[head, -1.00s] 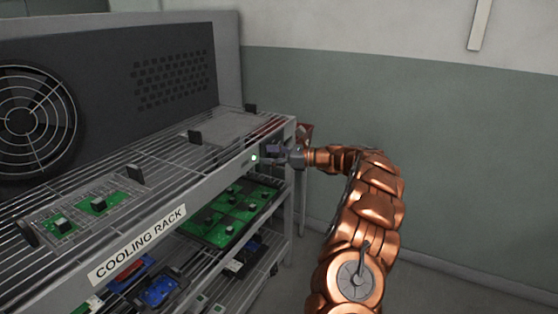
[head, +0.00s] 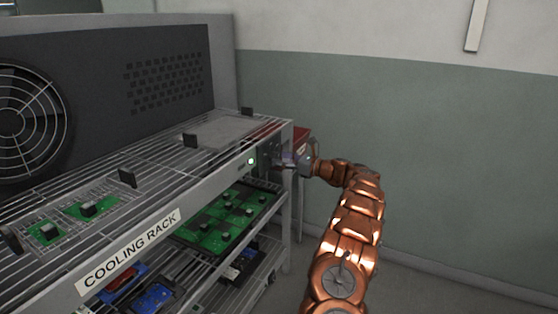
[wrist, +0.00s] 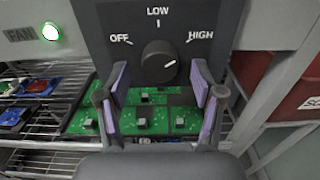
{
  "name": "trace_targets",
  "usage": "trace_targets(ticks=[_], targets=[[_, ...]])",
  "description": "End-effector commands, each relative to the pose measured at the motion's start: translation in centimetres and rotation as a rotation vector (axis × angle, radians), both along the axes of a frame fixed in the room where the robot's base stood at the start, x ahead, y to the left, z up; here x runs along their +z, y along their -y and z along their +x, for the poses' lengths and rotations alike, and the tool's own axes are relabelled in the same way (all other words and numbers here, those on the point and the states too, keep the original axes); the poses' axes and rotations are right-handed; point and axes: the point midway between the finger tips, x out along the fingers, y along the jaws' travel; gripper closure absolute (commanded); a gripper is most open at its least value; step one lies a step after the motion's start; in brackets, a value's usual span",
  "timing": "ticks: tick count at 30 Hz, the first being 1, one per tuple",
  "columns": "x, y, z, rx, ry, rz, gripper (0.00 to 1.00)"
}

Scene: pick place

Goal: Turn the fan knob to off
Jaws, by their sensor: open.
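The fan knob (wrist: 159,61) is a round black dial on a dark panel (wrist: 215,18) marked OFF at left, LOW at top and HIGH at right. A pale mark shows on the knob's right side, the HIGH side. My gripper (wrist: 159,76) is open and empty, its purple-padded fingers to the left and right of the knob and low in the wrist view. I cannot tell how far the fingertips are from the panel. In the head view my gripper (head: 296,160) is at the rack's right front corner, and the knob cannot be made out.
A lit green-white light (wrist: 50,31) sits beside the FAN label, left of the panel. The cooling rack (head: 130,252) holds several green circuit boards (head: 228,217). A large fan (head: 25,115) stands behind it. A red box (wrist: 300,95) is at right. Floor to the right looks clear.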

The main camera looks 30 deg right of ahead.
Motion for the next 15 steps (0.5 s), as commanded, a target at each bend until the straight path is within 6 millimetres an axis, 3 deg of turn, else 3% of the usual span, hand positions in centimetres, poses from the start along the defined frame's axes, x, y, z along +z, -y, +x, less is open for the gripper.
trace_targets(ticks=[14,15], targets=[[-0.14,-0.70,1.14,0.000,-0.002,0.001,0.33],[-0.14,-0.70,1.14,0.000,-0.002,0.001,0.37]])
